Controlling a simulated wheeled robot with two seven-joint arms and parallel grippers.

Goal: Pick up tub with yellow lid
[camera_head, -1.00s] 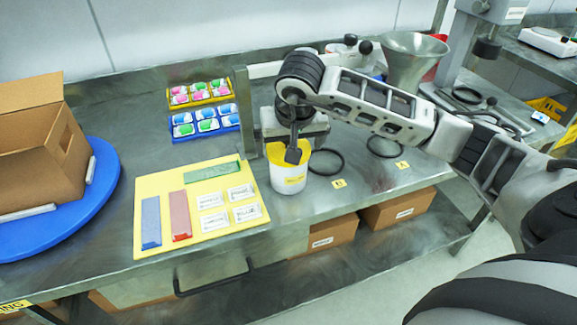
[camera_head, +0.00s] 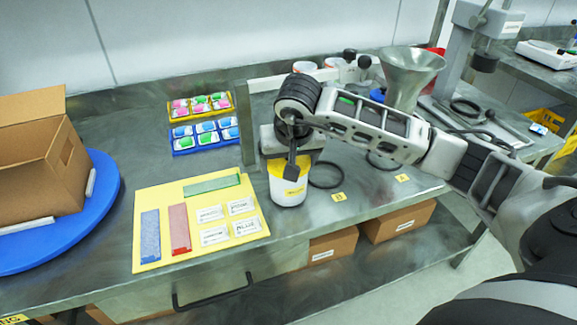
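The white tub (camera_head: 289,194) has a yellow lid (camera_head: 276,166) and a yellow label. It stands upright on the metal bench, just right of the yellow board. My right gripper (camera_head: 292,171) reaches down over it from above. One dark finger shows in front of the lid and the upper part of the tub. The other finger is hidden, so its opening and any grip on the tub cannot be told. My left gripper is not in view.
A yellow board (camera_head: 160,261) with coloured bars and white cards lies left of the tub. Black rings (camera_head: 326,185) lie to its right. A metal funnel (camera_head: 410,68) stands behind my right arm. A cardboard box (camera_head: 38,170) sits on a blue turntable (camera_head: 55,246) at left.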

